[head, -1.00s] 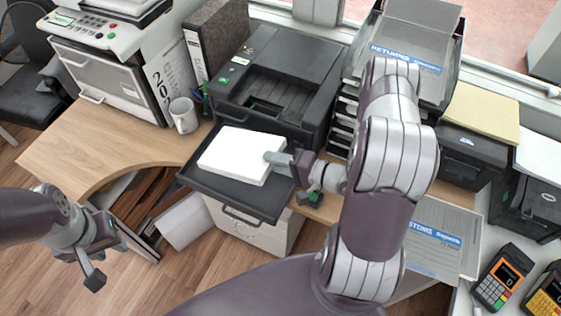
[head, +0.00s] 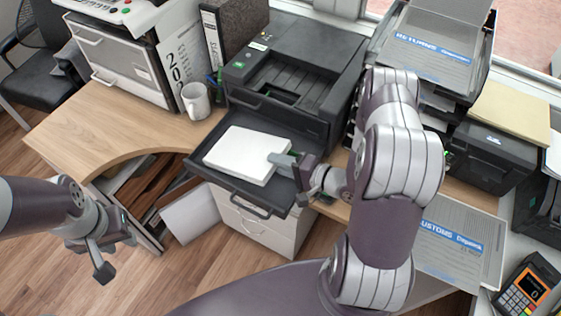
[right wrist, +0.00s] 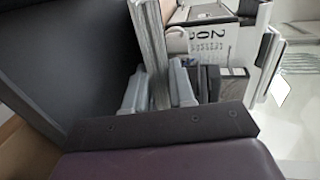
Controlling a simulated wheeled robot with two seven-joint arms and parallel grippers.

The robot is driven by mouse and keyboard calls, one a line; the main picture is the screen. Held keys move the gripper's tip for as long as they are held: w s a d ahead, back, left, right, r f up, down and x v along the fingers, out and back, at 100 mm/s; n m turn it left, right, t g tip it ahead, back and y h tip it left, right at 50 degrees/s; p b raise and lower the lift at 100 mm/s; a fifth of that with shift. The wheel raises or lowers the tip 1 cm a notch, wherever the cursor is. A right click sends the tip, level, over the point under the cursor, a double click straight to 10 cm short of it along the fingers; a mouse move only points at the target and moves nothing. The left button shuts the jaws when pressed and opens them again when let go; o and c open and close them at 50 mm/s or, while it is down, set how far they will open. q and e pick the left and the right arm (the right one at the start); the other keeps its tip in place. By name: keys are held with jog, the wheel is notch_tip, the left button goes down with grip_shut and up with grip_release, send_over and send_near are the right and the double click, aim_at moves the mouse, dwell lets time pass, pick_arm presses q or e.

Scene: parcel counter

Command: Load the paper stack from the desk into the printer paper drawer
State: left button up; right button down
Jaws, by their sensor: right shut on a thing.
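The white paper stack (head: 237,155) is in the open, dark printer paper drawer (head: 275,199), lying over its tray at the left and middle. The drawer juts out from the front of the black printer (head: 298,75). My right gripper (head: 283,162) is shut on the right edge of the stack. In the right wrist view the stack shows edge-on as a pale slab (right wrist: 151,50) between the two fingers (right wrist: 158,88). Whether the stack rests flat on the drawer floor is hard to tell. My left gripper (head: 102,262) hangs at lower left, away from the drawer; its finger gap is unclear.
A white mug (head: 196,101) and a ring binder (head: 232,35) stand left of the printer. Stacked trays (head: 430,50) stand to its right. A card terminal (head: 524,290) is at lower right. The wooden desk (head: 110,125) is clear at left.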

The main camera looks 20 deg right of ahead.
jog(key=c, duration=0.9)
grip_release()
jog(key=shift+o, duration=0.2)
jog(key=shift+s, duration=0.1)
jog(key=shift+p+v, duration=0.7)
jog(key=shift+v, duration=0.45)
jog(key=shift+r+p+v, duration=0.15)
jog(key=shift+p+v, duration=0.35)
jog(key=shift+v, duration=0.65)
jog(key=shift+r+p+v, duration=0.1)
jog(key=shift+p+v, duration=0.35)
jog(key=shift+v, duration=0.7)
